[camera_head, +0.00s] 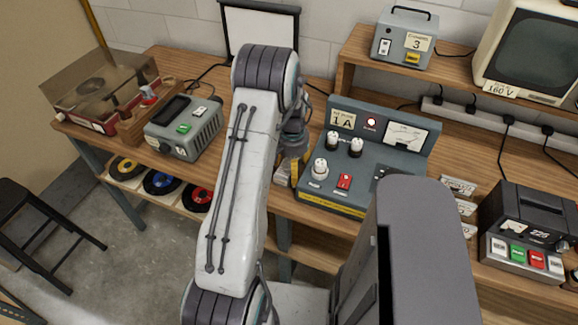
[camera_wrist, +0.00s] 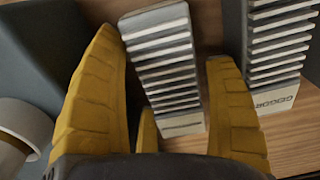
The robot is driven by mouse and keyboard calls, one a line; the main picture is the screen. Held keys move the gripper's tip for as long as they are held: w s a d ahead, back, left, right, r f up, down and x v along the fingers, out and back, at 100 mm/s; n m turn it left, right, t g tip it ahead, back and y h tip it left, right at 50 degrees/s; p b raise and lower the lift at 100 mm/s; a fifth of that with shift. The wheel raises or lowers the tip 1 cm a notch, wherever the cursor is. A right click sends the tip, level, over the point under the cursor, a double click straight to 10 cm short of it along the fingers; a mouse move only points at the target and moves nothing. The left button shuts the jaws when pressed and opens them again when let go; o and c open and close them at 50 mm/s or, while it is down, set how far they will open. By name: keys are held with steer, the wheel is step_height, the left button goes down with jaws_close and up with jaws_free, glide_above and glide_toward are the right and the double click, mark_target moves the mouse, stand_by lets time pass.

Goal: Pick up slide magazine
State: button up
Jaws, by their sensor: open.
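A slide magazine (camera_wrist: 163,55), a pale grey ribbed strip with dark slots, stands between the two yellow fingers of my gripper (camera_wrist: 162,80) in the wrist view. The fingers are spread, with a gap visible on its right side. A second ribbed magazine (camera_wrist: 277,50), lettered at its lower end, stands just right of the right finger. In the head view my gripper (camera_head: 296,168) is low over the bench, left of the grey console, and my arm hides much of that spot. A small pale piece of a magazine (camera_head: 282,175) shows beside the fingers.
The grey console (camera_head: 336,185) with knobs and a red switch is close on the gripper's right. A grey box with a green button (camera_head: 184,128) and a record player (camera_head: 95,95) stand left on the wooden bench (camera_head: 222,150). A black-topped device (camera_head: 525,225) stands far right.

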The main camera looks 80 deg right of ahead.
steer(key=c, duration=1)
steer(key=shift+r, duration=0.15)
steer(key=shift+c, duration=0.2)
